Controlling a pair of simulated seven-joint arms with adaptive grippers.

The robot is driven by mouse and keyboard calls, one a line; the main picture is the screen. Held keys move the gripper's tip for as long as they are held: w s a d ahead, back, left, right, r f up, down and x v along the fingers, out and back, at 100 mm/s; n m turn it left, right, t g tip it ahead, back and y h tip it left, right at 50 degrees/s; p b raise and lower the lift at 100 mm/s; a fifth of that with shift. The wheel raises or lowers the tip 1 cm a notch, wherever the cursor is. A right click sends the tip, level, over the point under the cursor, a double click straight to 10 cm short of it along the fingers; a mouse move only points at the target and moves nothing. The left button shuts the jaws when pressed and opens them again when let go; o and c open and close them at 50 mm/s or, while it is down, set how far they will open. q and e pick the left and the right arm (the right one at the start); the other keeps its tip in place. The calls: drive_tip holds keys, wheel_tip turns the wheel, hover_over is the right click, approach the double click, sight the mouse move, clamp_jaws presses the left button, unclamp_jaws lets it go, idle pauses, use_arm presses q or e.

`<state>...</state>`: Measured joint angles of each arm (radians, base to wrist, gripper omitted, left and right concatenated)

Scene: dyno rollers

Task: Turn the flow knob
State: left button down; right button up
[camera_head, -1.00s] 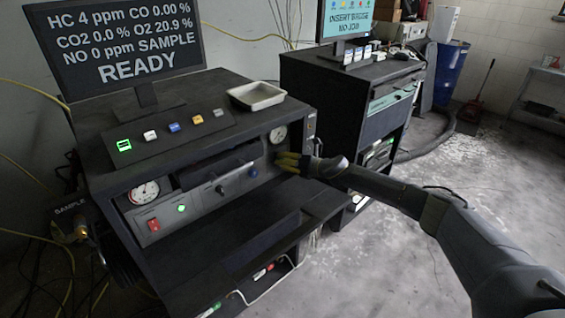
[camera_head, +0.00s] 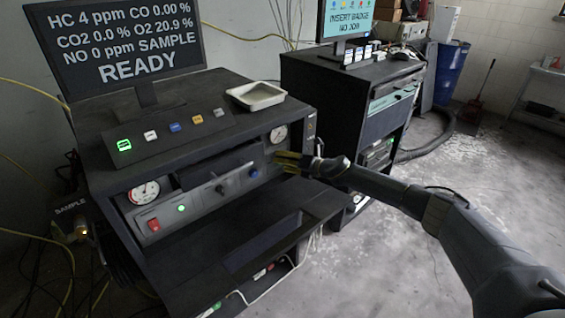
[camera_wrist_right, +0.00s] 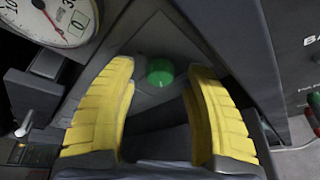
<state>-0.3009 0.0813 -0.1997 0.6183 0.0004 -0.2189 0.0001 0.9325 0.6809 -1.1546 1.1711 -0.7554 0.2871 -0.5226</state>
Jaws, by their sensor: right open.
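The dark analyzer cabinet (camera_head: 110,165) has a grey front panel with a small black knob (camera_head: 220,189) and a blue knob (camera_head: 254,173). In the right wrist view a round green knob or button (camera_wrist_right: 160,71) sits on a dark face between and beyond the fingertips. No readable label tells which one is the flow knob. My right gripper (camera_head: 288,158) is at the panel's right end, right of the blue knob and below the right gauge. Its yellow fingers (camera_wrist_right: 155,85) are apart, with nothing visibly held. My left gripper is not in view.
A round gauge (camera_wrist_right: 60,20) is close to the right gripper's fingers. A dark shelf (camera_head: 265,235) juts out below the panel. A pale tray (camera_head: 256,96) sits on the cabinet top. A second cabinet (camera_head: 350,95) stands to the right. Open floor lies at lower right.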

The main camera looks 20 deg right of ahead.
drive_tip(key=v, duration=1.1)
drive_tip(key=shift+s+d+r, duration=0.1)
drive_tip(key=shift+s+d, duration=0.05)
drive_tip(key=shift+s, duration=0.1)
